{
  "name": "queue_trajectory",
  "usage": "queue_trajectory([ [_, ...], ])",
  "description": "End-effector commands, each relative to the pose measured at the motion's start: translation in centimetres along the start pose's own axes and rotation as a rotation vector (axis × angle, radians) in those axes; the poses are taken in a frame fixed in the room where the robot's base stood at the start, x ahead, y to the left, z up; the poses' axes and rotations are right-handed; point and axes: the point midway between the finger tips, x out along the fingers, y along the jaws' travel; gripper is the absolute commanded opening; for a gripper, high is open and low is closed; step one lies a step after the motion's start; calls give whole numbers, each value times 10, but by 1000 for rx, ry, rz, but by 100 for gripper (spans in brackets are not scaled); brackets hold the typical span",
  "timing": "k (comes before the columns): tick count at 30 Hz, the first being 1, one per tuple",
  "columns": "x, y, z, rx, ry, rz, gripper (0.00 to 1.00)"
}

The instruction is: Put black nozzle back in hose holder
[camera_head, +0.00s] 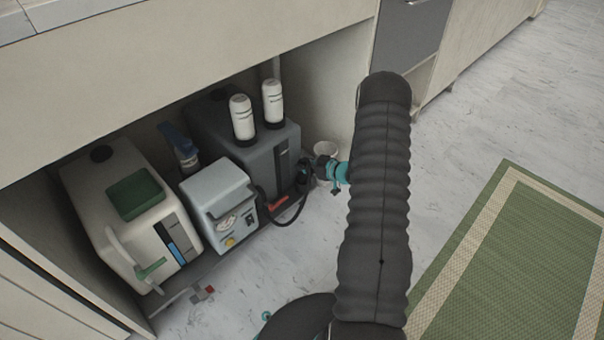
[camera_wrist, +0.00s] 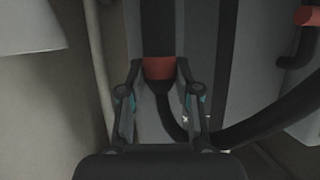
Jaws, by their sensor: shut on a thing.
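The black nozzle (camera_wrist: 158,88) shows in the wrist view between the two fingers of my gripper (camera_wrist: 162,92), just below a red-orange band (camera_wrist: 159,68). A black hose bends away from it to the lower right. My gripper (camera_head: 310,172) is shut on the nozzle, beside the right side of the dark grey tank (camera_head: 262,160) in the head view. There the nozzle is small and dark and blends with the fingers. The hose holder cannot be made out clearly; I cannot tell whether the nozzle is seated in it.
A light grey box (camera_head: 218,195) and a white jug with a green lid (camera_head: 98,190) stand left of the tank under the counter. Two white bottles (camera_head: 242,118) stand on the tank. A white cup-like container (camera_head: 326,150) is behind my gripper.

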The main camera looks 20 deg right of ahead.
Motion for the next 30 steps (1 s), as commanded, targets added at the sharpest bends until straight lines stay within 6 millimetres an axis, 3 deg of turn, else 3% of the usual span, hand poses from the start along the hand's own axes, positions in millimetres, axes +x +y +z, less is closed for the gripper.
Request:
queue_trajectory([
  [7, 10, 4, 35, 3, 1, 7, 0],
  [20, 11, 5, 38, 2, 1, 7, 0],
  [21, 11, 4, 38, 3, 0, 7, 40],
  [23, 11, 4, 37, 3, 0, 7, 55],
  [30, 11, 4, 37, 3, 0, 7, 57],
])
